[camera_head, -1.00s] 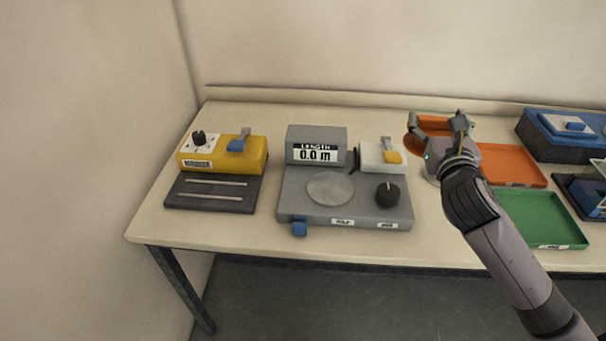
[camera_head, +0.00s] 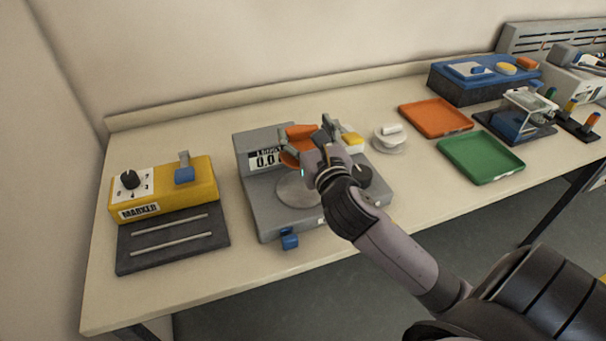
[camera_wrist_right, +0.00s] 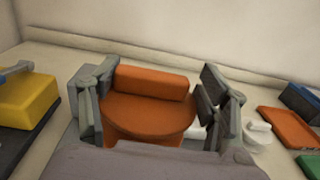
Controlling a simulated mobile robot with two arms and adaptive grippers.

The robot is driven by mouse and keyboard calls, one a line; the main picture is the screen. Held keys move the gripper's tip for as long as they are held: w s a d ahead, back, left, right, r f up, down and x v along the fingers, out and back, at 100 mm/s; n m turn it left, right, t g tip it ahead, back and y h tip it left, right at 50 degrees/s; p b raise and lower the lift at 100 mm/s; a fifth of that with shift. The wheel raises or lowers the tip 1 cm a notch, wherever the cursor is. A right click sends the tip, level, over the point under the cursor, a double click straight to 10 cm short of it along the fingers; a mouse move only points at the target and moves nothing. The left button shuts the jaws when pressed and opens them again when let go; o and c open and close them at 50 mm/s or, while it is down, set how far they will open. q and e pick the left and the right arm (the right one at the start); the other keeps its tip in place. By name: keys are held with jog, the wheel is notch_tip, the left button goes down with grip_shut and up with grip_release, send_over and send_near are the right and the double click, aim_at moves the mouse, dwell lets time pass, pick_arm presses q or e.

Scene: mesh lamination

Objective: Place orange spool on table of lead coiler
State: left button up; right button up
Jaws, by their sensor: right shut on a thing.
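The orange spool (camera_head: 290,157) is in my right gripper (camera_head: 318,138), over the lead coiler (camera_head: 262,208). In the right wrist view the spool (camera_wrist_right: 150,108) sits between the two fingers of the gripper (camera_wrist_right: 152,90), its raised bar upward. The coiler is a grey box with a length display (camera_head: 264,160) and a round grey table (camera_head: 297,190). The spool is above and behind the middle of this table, covering part of the display. The gap between spool and table is hard to judge. My left gripper is not in view.
A yellow marker device (camera_head: 165,188) stands left of the coiler. A white spool (camera_head: 390,139) stands to its right. Further right are an orange tray (camera_head: 436,117), a green tray (camera_head: 481,158) and a blue box (camera_head: 483,82). The front left table strip is clear.

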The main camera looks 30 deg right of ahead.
notch_tip(320, 180, down, 5)
jog(key=shift+a+f+b, duration=0.1)
jog(key=shift+f+b, duration=0.1)
jog(key=shift+b, duration=0.4)
jog(key=shift+f, duration=0.25)
notch_tip(320, 180, down, 4)
jog(key=shift+f+b, duration=0.15)
jog(key=shift+b, duration=0.55)
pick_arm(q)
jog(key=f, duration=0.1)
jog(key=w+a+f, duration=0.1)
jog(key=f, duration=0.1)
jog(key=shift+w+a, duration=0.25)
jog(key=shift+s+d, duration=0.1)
pick_arm(e)
jog(key=shift+f, duration=0.15)
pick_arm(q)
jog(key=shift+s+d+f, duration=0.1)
pick_arm(e)
jog(key=o, duration=1.2)
